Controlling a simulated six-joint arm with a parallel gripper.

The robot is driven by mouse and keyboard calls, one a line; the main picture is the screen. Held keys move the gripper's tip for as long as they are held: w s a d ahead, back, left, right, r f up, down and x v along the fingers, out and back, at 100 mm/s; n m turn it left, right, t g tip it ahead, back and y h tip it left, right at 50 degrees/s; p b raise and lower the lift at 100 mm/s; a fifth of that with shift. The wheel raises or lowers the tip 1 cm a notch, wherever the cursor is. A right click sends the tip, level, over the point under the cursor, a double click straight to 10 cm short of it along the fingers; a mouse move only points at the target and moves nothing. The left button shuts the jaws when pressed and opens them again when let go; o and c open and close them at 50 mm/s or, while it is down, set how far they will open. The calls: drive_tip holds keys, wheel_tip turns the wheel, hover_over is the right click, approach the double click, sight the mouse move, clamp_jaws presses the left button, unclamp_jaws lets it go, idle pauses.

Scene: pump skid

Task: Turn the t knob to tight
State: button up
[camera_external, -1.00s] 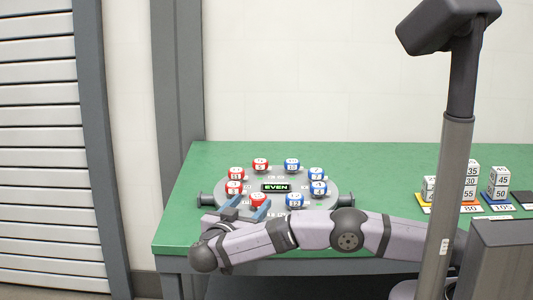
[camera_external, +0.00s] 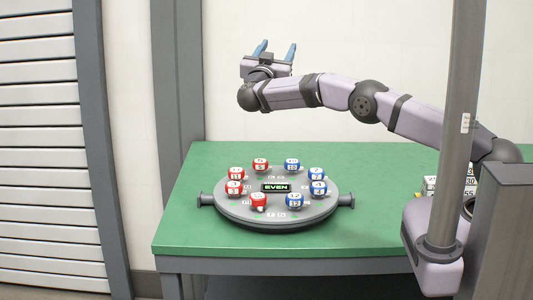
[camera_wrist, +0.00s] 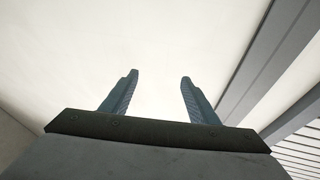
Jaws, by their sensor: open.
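A round grey device (camera_external: 235,205) lies on the green table, with several red and blue numbered knobs around its top. A display (camera_external: 276,187) in its middle reads EVEN. The front red knob (camera_external: 258,202) and the front blue knob (camera_external: 295,201) face the table's near edge. I cannot make out which knob is the t knob, nor any "tight" mark. My gripper (camera_external: 276,48) is high above the device, in front of the wall, with its fingers pointing up.
The green table (camera_external: 380,180) is bare around the device. A grey post (camera_external: 177,100) and a slatted shutter (camera_external: 38,150) stand at the left. The air between my gripper and the device is clear.

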drive_tip(key=a+r+n+g+y+p, duration=0.15)
drive_tip(key=a+r+n+y, duration=0.25)
drive_tip(key=a+n+y, duration=0.95)
drive_tip(key=s+a+f+n+g+y, duration=0.55)
drive_tip(key=a+f+g, duration=0.35)
drive_tip(key=a, duration=0.2)
drive_tip(key=s+d+f+n+g+h, duration=0.1)
drive_tip(key=s+d+f+g+h, duration=0.15)
drive_tip(key=f, duration=0.45)
drive_tip(key=s+d+f+n+g+h, duration=0.1)
drive_tip(key=s+f+g+h, duration=0.25)
drive_tip(key=f, duration=0.25)
drive_tip(key=s+d+f+g+h, duration=0.1)
drive_tip(key=s+d+f+h, duration=0.1)
drive_tip(key=d, duration=0.3)
drive_tip(key=s+d+f+m+g+h, duration=0.1)
drive_tip(key=s+d+f+h, duration=0.2)
drive_tip(key=d, duration=0.3)
drive_tip(key=s+d+f+m+g+h, duration=0.1)
drive_tip(key=s+d+f+g+h, duration=0.1)
drive_tip(key=s+d, duration=0.2)
drive_tip(key=shift+s+d+f, duration=0.2)
drive_tip(key=shift+d+f, duration=0.15)
drive_tip(key=shift+d, duration=0.3)
drive_tip(key=shift+m, duration=0.4)
